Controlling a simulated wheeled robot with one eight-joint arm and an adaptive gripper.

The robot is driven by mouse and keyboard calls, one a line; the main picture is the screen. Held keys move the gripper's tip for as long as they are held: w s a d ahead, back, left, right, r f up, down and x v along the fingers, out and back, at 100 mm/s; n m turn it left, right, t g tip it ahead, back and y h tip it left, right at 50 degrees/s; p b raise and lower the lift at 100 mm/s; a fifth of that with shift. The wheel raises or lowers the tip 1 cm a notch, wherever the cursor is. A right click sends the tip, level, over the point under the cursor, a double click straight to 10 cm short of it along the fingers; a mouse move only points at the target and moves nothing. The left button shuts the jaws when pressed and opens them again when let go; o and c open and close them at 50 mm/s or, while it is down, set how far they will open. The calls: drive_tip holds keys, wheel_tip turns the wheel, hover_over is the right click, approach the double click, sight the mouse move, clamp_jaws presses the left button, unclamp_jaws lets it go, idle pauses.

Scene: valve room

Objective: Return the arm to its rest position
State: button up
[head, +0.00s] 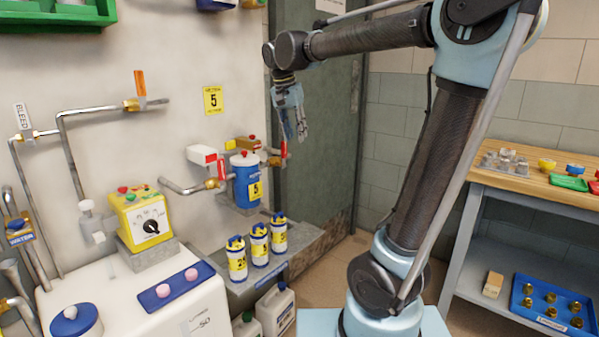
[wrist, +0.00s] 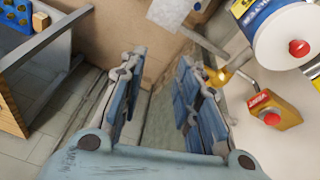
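My gripper (head: 292,122) hangs at the end of my raised arm, fingers pointing down, in front of the dark green door (head: 335,150) in the head view. In the wrist view my gripper (wrist: 158,105) has its two blue finger pads spread apart with nothing between them. A blue canister (head: 246,180) with a white lid and red knob is below and left of it. The same canister shows at the upper right of the wrist view (wrist: 292,38). My gripper appears clear of it.
Pipes with a red-handled valve (head: 284,152) are on the wall below my gripper. Three yellow-and-white bottles (head: 259,245) stand on a grey shelf. A yellow control box (head: 142,215) sits at left. A wooden-topped workbench (head: 540,182) is at right. The floor between is open.

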drive_tip(key=s+d+f+n+y, duration=0.1)
drive_tip(key=s+d+f+n, duration=0.2)
drive_tip(key=s+d+f, duration=1.05)
drive_tip(key=s+d+f+n, duration=0.1)
drive_tip(key=s+d+f, duration=0.2)
drive_tip(key=s+f, duration=0.2)
drive_tip(key=s+d+f+n+y, duration=0.1)
drive_tip(key=s+d+f, duration=0.3)
drive_tip(key=f, duration=0.4)
drive_tip(key=shift+s+d+f, duration=0.15)
drive_tip(key=shift+s+f, duration=0.2)
drive_tip(key=shift+s, duration=0.2)
drive_tip(key=shift+w+f, duration=0.2)
drive_tip(key=shift+w, duration=0.2)
